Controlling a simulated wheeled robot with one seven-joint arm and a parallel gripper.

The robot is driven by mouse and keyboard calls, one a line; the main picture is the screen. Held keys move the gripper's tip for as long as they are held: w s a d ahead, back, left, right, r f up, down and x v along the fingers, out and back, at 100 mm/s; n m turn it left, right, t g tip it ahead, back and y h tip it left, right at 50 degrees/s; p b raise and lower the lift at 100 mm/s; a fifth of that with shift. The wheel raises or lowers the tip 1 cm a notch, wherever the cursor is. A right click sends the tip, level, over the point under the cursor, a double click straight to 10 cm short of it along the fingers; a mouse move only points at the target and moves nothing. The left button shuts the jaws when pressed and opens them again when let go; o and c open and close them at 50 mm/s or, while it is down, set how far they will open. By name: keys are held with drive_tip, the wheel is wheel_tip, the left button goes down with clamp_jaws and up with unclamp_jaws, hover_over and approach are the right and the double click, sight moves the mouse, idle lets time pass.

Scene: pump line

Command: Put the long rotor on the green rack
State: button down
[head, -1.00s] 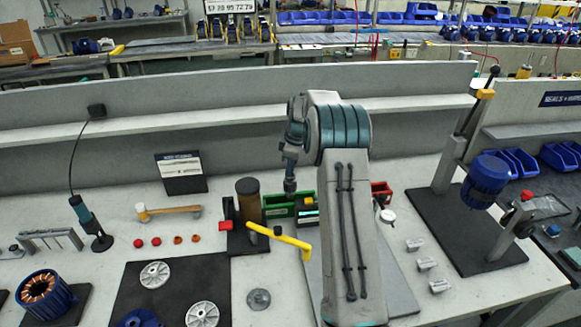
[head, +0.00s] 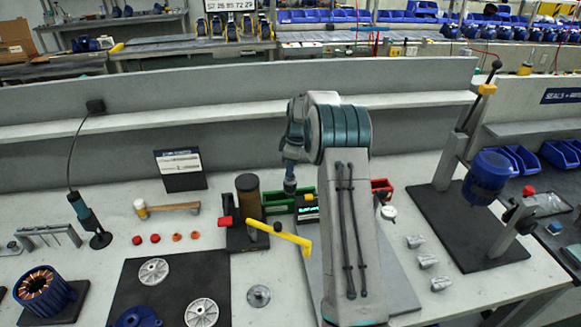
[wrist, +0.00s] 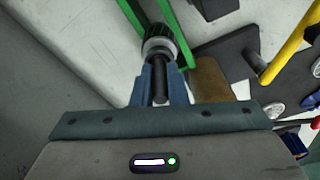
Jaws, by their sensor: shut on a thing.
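My gripper (wrist: 158,75) is shut on the dark shaft of the rotor (wrist: 158,47) in the wrist view. Beyond the fingertips the rotor shows a dark ribbed band and a silvery ring. Its far end and full length cannot be seen. The green rack (wrist: 134,17) shows as two green bars, one on each side of the rotor's far part. Whether the rotor touches the rack cannot be told. In the head view the green rack (head: 277,206) stands at the middle of the bench, partly covered by my arm.
A brown cylinder (head: 248,196) on a dark stand and a yellow lever (head: 282,236) are close to the rack's left and front. A press with a blue motor (head: 487,177) stands further right. A hammer (head: 168,207) lies left.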

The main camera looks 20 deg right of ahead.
drive_tip(key=shift+f+b, duration=0.6)
drive_tip(key=shift+f, duration=0.35)
drive_tip(key=c, duration=1.4)
unclamp_jaws()
drive_tip(key=shift+o, duration=1.4)
drive_tip(key=shift+f, duration=0.15)
drive_tip(key=shift+r+p, duration=1.8)
drive_tip(key=shift+r, duration=1.3)
